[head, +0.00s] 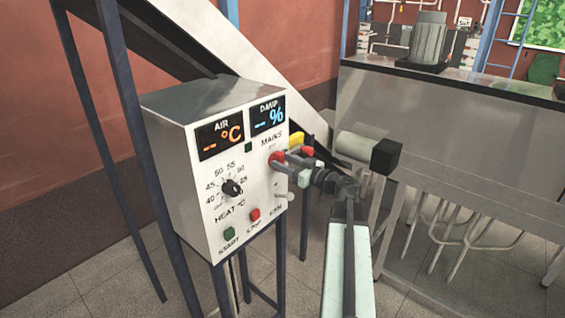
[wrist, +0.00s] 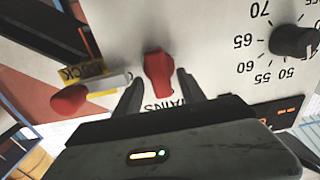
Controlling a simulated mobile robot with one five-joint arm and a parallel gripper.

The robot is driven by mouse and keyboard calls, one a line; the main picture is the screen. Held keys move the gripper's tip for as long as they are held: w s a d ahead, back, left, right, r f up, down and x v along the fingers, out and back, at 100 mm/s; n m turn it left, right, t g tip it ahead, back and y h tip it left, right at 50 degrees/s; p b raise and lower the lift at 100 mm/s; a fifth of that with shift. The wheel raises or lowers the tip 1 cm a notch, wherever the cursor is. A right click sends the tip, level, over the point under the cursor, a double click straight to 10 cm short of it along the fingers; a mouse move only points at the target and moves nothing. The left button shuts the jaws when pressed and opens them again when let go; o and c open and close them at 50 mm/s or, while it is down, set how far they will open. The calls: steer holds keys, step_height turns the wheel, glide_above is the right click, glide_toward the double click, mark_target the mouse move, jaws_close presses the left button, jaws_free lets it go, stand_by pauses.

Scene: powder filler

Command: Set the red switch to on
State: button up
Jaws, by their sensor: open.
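The red switch (head: 275,158) is a rotary handle under the MAINS label, on the front of a grey control box (head: 175,125). In the wrist view the red switch (wrist: 158,74) appears close, its handle nearly upright in the picture, with the label upside down below it. I cannot read its on or off marks. My gripper (wrist: 160,84) is open, with one dark finger on each side of the handle. Gaps show between handle and fingers, so it is not gripped. In the head view my gripper (head: 296,166) is right at the panel and partly hides the switch.
A black HEAT knob (head: 232,188), a green START button (head: 229,233) and a red STOP button (head: 255,214) sit lower on the panel. A metal counter (head: 430,120) stands behind right.

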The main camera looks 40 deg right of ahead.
steer(key=shift+w+a, duration=0.1)
steer(key=shift+w, duration=0.25)
jaws_close()
steer(key=shift+s, duration=0.1)
steer(key=shift+m, duration=0.4)
steer(key=m, duration=0.3)
steer(key=shift+d+m, duration=0.25)
steer(key=shift+m, duration=0.15)
steer(key=m, duration=0.8)
steer(key=f+m+b, duration=0.1)
steer(key=m, duration=0.4)
steer(key=shift+d, duration=0.3)
steer(key=shift+m, duration=0.3)
